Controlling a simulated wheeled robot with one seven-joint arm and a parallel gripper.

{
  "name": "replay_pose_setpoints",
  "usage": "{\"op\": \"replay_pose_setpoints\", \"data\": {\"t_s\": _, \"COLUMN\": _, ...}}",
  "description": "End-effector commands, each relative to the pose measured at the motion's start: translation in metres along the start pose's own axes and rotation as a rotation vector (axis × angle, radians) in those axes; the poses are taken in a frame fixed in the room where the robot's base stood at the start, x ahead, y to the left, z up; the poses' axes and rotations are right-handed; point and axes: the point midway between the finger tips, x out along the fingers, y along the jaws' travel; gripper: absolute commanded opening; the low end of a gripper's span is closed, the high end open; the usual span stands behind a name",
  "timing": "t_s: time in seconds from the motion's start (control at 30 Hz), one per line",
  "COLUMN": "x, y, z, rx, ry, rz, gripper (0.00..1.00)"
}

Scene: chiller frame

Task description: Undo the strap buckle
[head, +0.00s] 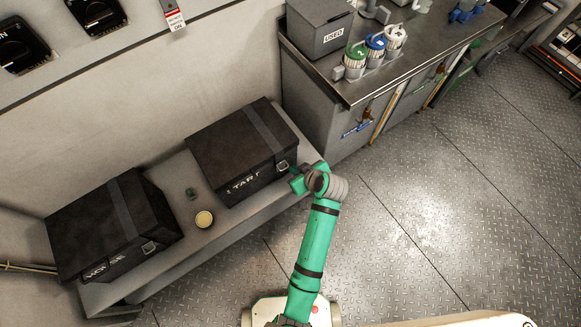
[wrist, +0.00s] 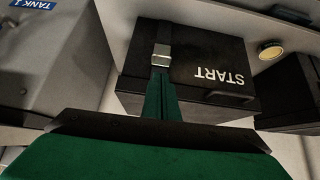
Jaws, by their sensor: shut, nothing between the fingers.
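A black box with a grey strap over its lid and front, the START box (head: 225,150), sits on a grey bench. Its silver strap buckle (head: 283,166) is on the front face, near the right end. The buckle looks closed over the strap.
A second strapped black box (head: 100,225) stands at the bench's left end. A small round yellowish lid (head: 204,219) and a small green item (head: 191,194) lie between the boxes. A steel counter (head: 365,85) with bottles stands to the right. The floor in front is clear.

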Motion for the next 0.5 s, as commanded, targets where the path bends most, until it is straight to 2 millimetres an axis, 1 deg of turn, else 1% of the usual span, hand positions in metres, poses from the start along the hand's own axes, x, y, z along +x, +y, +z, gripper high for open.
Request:
{"op": "replay_pose_setpoints", "data": {"t_s": 0.4, "x": 0.066, "y": -0.001, "z": -0.001, "rx": -0.002, "ry": -0.001, "rz": -0.001, "gripper": 0.0}}
{"op": "replay_pose_setpoints", "data": {"t_s": 0.5, "x": 0.079, "y": -0.001, "z": -0.001, "rx": -0.002, "ry": 0.0, "rz": -0.001, "gripper": 0.0}}
